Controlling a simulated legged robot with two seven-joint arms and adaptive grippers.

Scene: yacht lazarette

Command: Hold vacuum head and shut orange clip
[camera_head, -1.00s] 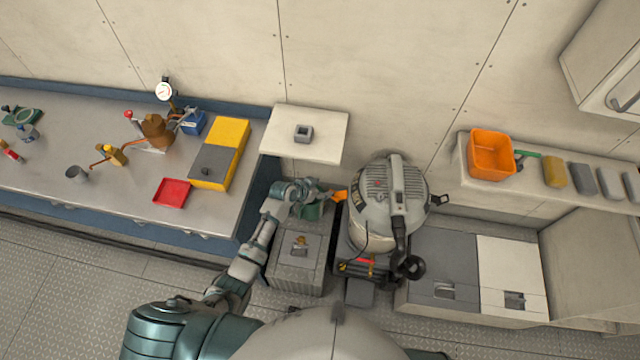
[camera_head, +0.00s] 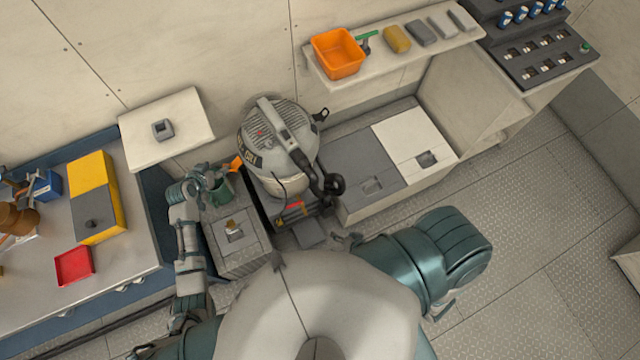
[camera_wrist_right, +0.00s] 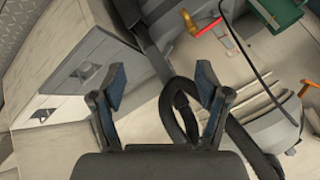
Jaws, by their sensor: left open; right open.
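My left gripper (camera_head: 212,176) is open just left of the clip, apart from the vacuum as far as I can see. My right gripper (camera_wrist_right: 160,82) is open and empty in the right wrist view, with the vacuum's black hose (camera_wrist_right: 180,115) just beyond its fingers.
A dark green object (camera_head: 221,191) sits on the grey locker (camera_head: 238,245) below my left gripper. A white shelf (camera_head: 190,135) juts out above left. Grey and white lockers (camera_head: 355,165) stand right of the vacuum. An orange bin (camera_head: 338,52) is on the wall shelf. The right floor is clear.

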